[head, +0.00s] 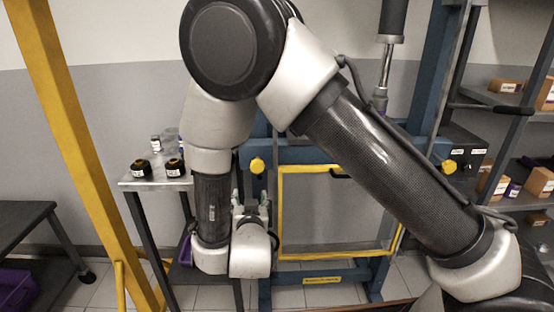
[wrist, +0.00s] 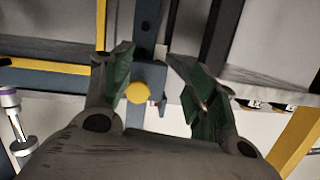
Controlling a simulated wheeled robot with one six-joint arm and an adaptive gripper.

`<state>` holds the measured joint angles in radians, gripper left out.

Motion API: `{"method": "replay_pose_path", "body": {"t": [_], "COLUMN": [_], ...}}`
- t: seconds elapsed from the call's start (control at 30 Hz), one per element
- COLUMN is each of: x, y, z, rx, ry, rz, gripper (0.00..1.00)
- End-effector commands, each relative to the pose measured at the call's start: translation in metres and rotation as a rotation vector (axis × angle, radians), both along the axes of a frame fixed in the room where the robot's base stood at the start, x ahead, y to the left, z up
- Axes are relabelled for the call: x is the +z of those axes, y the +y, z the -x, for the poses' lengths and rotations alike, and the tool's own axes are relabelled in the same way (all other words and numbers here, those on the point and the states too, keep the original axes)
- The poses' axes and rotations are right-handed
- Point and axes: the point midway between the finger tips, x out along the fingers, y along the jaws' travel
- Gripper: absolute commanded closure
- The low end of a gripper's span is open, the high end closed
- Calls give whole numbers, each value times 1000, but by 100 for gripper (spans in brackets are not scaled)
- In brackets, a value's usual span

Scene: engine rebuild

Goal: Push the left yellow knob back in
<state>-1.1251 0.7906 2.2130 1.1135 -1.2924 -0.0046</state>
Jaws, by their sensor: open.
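The left yellow knob (head: 257,166) sits on the blue press frame (head: 290,155), just left of the yellow-framed guard. In the wrist view the yellow knob (wrist: 138,93) shows between the two fingers, closer to the left one. My gripper (wrist: 153,56) is open and empty, with green pads on its fingers. In the head view my gripper (head: 255,203) is just below the left knob, partly hidden by my wrist. I cannot tell how far the knob stands out, or the gap to it. The right yellow knob (head: 448,166) is at the frame's right side.
The yellow-framed guard (head: 282,215) is close on the right of my gripper. A yellow post (head: 62,120) rises farther left. Shelves with boxes (head: 540,182) are at the right.

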Motion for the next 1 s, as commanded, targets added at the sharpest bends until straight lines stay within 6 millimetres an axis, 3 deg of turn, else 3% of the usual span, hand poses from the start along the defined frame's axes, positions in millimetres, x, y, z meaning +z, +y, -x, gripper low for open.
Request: {"method": "replay_pose_path", "body": {"t": [0.1,0.23,0.7,1.0], "x": [35,51,51,51], "y": [-13,-17,-20,-20], "z": [-2,-7,-74,-81], "rx": [-67,-83,-82,-81], "ry": [-148,-215,-216,-215], "rz": [-23,-33,-37,-36], "gripper": [42,42,42,42]}}
